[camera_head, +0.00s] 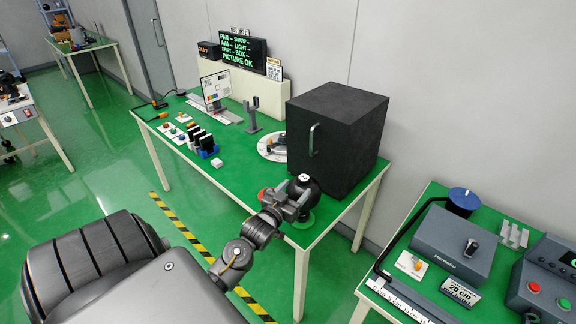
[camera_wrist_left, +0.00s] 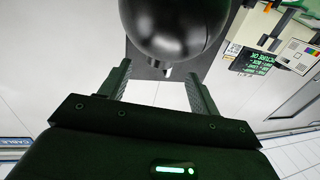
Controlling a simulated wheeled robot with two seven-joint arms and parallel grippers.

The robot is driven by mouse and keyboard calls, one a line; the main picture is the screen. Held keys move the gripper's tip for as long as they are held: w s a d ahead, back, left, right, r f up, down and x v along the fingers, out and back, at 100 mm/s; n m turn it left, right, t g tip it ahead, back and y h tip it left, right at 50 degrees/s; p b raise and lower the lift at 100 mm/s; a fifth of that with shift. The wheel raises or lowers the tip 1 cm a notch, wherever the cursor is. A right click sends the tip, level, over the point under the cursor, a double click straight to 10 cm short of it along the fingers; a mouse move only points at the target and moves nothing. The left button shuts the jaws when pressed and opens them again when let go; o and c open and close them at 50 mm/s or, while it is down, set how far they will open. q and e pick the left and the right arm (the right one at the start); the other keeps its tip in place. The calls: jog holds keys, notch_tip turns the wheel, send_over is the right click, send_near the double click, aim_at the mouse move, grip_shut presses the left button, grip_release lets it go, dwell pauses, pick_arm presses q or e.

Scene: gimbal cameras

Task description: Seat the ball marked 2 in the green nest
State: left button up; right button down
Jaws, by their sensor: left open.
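A black ball (camera_head: 305,186) with a small white mark on top is at the near right corner of the green table; I cannot read the mark. A green round base (camera_head: 305,221), which looks like the green nest, shows just under it. Whether the ball is fully seated is hidden by my gripper. My left gripper (camera_head: 289,202) is at the ball's near left side. My right gripper is out of view.
A large black box (camera_head: 345,133) with a handle stands right behind the ball. A round white dial plate (camera_head: 270,153), a grey stand (camera_head: 252,117) and a blue rack (camera_head: 207,151) are farther back. A second table with a grey device (camera_head: 455,243) is at right.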

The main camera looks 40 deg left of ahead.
pick_arm(q)
jog(key=shift+b+v, duration=0.45)
jog(key=shift+v, duration=1.85)
jog(key=s+d+f+m+g+h, duration=0.2)
jog(key=s+d+f+g+h, duration=0.1)
jog(key=s+d+f+g, duration=0.55)
jog(key=s+d+f+m+g+h, duration=0.1)
jog(key=s+d+f+g, duration=0.15)
jog(key=s+d, duration=0.4)
jog(key=s+d+f+m+g, duration=0.1)
jog(key=s+d+g, duration=0.25)
jog(key=s, duration=0.55)
notch_tip(320, 180, down, 27)
jog(key=s+b, duration=0.2)
jog(key=s+a+f+g, duration=0.2)
jog(key=s+f, duration=1.4)
jog(key=f, duration=0.1)
jog(key=shift+s+a+f+m+b, duration=0.2)
jog(key=shift+a+m+b, duration=0.1)
jog(key=shift+m+b, duration=0.15)
